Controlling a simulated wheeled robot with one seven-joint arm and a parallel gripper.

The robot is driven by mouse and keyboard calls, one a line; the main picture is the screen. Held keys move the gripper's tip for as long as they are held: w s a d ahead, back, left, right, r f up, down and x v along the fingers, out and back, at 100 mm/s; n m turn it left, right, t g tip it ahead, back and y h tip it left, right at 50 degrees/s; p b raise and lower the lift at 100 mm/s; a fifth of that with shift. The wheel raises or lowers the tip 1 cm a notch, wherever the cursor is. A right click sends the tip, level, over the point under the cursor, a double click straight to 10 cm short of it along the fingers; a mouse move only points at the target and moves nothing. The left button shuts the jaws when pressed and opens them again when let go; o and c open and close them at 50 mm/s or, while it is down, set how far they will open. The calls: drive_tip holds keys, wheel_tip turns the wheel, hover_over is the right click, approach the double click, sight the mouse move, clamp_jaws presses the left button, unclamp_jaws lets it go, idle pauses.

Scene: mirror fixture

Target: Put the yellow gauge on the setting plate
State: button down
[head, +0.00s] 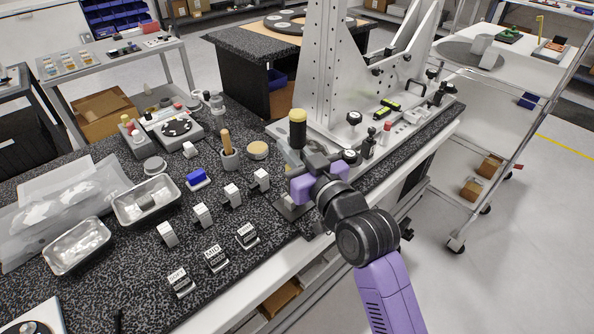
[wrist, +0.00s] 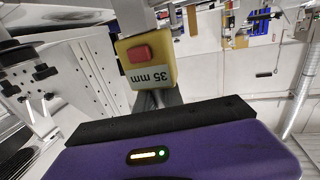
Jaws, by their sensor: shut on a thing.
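The yellow gauge (wrist: 150,62) fills the upper middle of the wrist view, with a red patch and an upside-down "35 mm" label. My gripper (wrist: 157,97) is shut on it, with dark fingers at its near side. In the head view my purple gripper (head: 312,178) is at the front of the tall grey fixture, above the bench. I cannot clearly pick out the gauge there. A small grey plate (head: 290,209) shows just below the gripper; I cannot tell whether it is the setting plate.
A black cylinder with a yellow top (head: 298,130) shows just behind my gripper. The tall grey fixture (head: 325,70) rises behind, its base carrying knobs and a green-yellow level (head: 390,105). White blocks (head: 203,214), metal trays (head: 147,200) and a pot (head: 229,158) crowd the bench to the left.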

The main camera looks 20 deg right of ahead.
drive_tip(key=shift+f+b, duration=1.35)
drive_tip(key=shift+f, duration=0.3)
drive_tip(key=c, duration=1.4)
unclamp_jaws()
drive_tip(key=s, duration=0.2)
drive_tip(key=s+b, duration=0.1)
drive_tip(key=s, duration=0.4)
drive_tip(key=shift+s+d, duration=0.35)
drive_tip(key=shift+s, duration=0.05)
